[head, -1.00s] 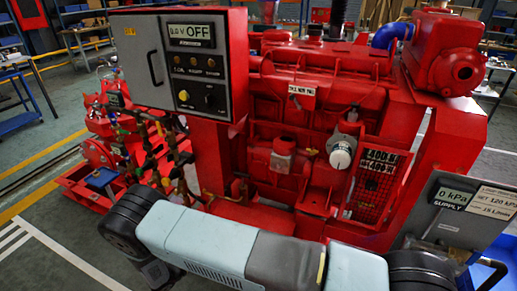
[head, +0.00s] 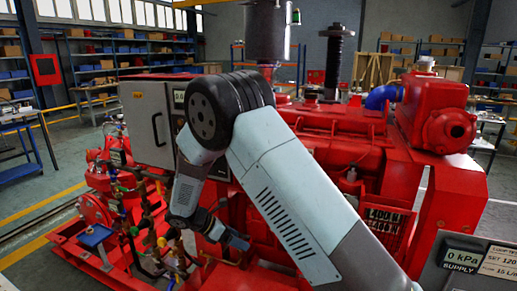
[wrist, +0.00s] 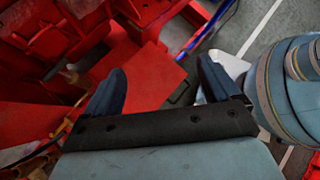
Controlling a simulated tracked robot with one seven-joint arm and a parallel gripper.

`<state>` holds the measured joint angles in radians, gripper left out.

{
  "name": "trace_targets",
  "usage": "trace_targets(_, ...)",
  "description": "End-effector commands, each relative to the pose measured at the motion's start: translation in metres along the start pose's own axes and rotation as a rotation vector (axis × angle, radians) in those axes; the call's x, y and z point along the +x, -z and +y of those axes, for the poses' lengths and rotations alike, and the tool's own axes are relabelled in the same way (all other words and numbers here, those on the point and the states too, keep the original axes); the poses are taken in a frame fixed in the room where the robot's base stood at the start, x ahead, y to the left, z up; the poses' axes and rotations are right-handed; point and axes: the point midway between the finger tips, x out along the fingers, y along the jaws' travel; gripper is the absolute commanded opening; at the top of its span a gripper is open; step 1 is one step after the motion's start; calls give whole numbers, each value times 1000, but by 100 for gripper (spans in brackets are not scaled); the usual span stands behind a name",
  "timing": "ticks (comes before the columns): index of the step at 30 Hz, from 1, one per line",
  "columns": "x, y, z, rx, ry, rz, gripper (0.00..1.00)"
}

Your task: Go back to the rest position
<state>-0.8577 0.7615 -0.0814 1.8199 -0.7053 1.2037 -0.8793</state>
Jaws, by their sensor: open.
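My gripper (wrist: 158,90) is open in the wrist view, its two dark fingers apart with nothing between them. Beyond the fingers are red parts of the pumpset and the floor. In the head view my arm is raised and folded in front of the red diesel pumpset (head: 345,140). My gripper (head: 238,243) hangs low there, left of the middle, in front of the engine's lower side; its fingers are too small to judge in that view. My arm covers most of the control panel and much of the engine side.
The grey control box (head: 150,118) stands left of my arm. A grey supply panel (head: 455,278) reading 0 kPa is at the lower right. Valves and pipes (head: 140,225) are close left of my gripper. Open floor (head: 45,205) lies at the far left.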

Motion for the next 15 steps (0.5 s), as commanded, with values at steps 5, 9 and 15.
trace_targets(5,-7,-57,-26,184,17,109,89)
trace_targets(9,-10,-96,-49,325,32,189,89)
trace_targets(15,-13,-147,-87,529,57,297,89)
